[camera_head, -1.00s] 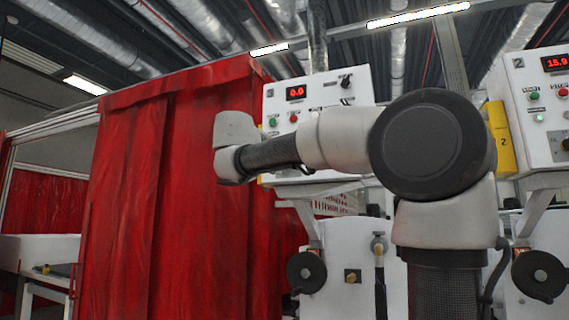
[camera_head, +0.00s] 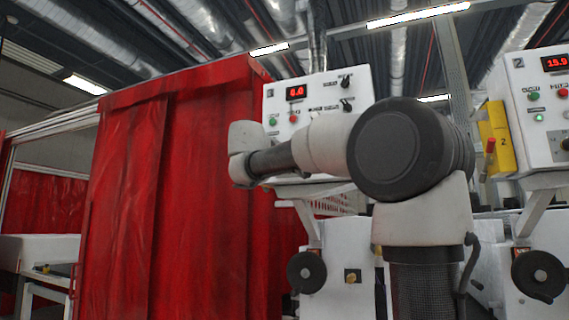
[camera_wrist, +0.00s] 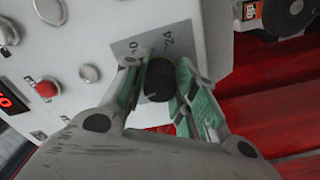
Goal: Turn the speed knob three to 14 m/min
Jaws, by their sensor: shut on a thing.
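In the wrist view, my gripper (camera_wrist: 155,88) is shut on a round black knob (camera_wrist: 158,78), with one green-lined finger on each side. The knob sits on a grey scale plate (camera_wrist: 183,38) with printed marks that look like 10 and 24. The knob's pointer is not clear. In the head view, the white control box (camera_head: 320,90) at the centre has a red display (camera_head: 296,93) that seems to read 0.0.
A red button (camera_wrist: 46,89) and several grey buttons lie left of my gripper on the panel. A red curtain (camera_head: 175,190) hangs left of the centre box. A second box (camera_head: 535,115), marked 2, stands at the right with a display near 15.9.

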